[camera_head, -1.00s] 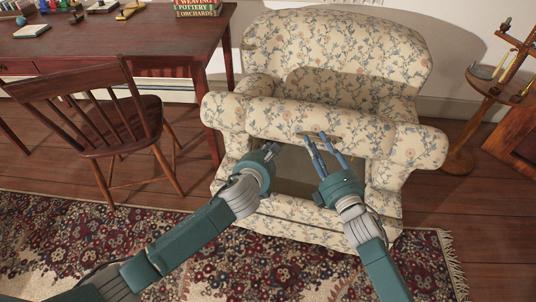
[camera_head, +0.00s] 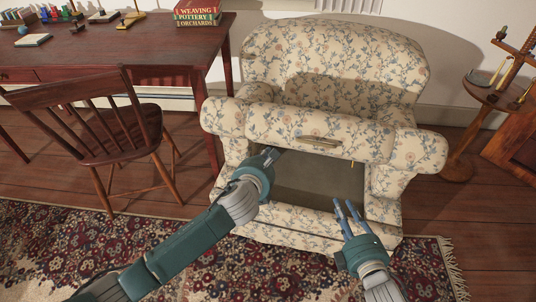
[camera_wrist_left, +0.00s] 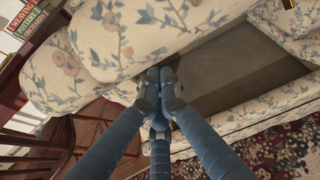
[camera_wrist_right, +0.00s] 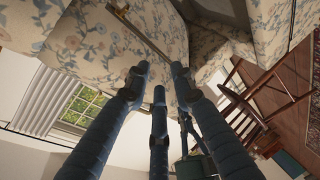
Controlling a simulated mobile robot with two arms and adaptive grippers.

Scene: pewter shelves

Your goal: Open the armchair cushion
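The armchair cushion (camera_head: 285,122), cream with blue and tan flowers, is tilted up on the armchair (camera_head: 330,45). Under it shows a dark hollow (camera_head: 310,180) in the seat. A metal handle (camera_head: 319,142) sits on the cushion's front and also shows in the right wrist view (camera_wrist_right: 140,30). My left gripper (camera_head: 270,156) is at the left end of the hollow, just under the cushion's lower edge. Its fingertips are close together in the left wrist view (camera_wrist_left: 160,85), with nothing seen between them. My right gripper (camera_head: 348,208) is open and empty in front of the seat, apart from the handle.
A wooden chair (camera_head: 100,125) and a dark red table (camera_head: 120,45) with books (camera_head: 198,12) stand to the left. A small round table (camera_head: 490,92) with a balance stands to the right. A patterned rug (camera_head: 200,255) covers the floor in front.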

